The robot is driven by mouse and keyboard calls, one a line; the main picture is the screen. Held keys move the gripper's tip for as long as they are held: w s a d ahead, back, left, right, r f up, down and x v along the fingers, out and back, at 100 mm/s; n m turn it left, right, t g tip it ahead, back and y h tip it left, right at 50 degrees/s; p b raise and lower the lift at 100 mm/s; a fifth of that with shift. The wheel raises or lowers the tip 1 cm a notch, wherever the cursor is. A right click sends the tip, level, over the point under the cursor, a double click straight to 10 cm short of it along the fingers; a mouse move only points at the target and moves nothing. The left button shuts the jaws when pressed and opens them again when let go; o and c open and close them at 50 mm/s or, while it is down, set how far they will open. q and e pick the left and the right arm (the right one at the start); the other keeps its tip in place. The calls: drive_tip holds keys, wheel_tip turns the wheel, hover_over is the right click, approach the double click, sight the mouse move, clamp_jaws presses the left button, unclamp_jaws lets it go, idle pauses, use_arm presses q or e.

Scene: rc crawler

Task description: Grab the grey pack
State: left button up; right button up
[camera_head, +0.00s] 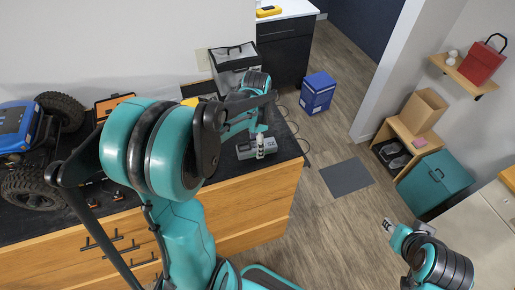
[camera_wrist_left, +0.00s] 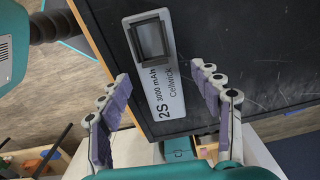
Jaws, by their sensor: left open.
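The grey pack (camera_head: 244,152) lies on the dark worktop near its right end in the head view. In the left wrist view the pack (camera_wrist_left: 176,92) shows a "2S 3000 mAh Cellwick" label and a raised black-framed square. My left gripper (camera_wrist_left: 160,74) is open, with one finger on each side of the pack's lower part in that view; I cannot tell if they touch it. In the head view my left gripper (camera_head: 261,146) is over the pack and partly hides it. My right gripper (camera_head: 389,226) is at the lower right, away from the worktop, its jaws too small to read.
A blue RC crawler (camera_head: 20,125) with big tyres stands at the worktop's left. A grey-and-black case (camera_head: 232,60) stands behind the pack. A blue box (camera_head: 317,92) is on the floor. Open floor lies right of the counter, around a grey mat (camera_head: 346,177).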

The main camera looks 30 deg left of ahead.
use_arm(q)
drive_tip(key=shift+f, duration=0.65)
clamp_jaws()
drive_tip(key=shift+r, duration=0.1)
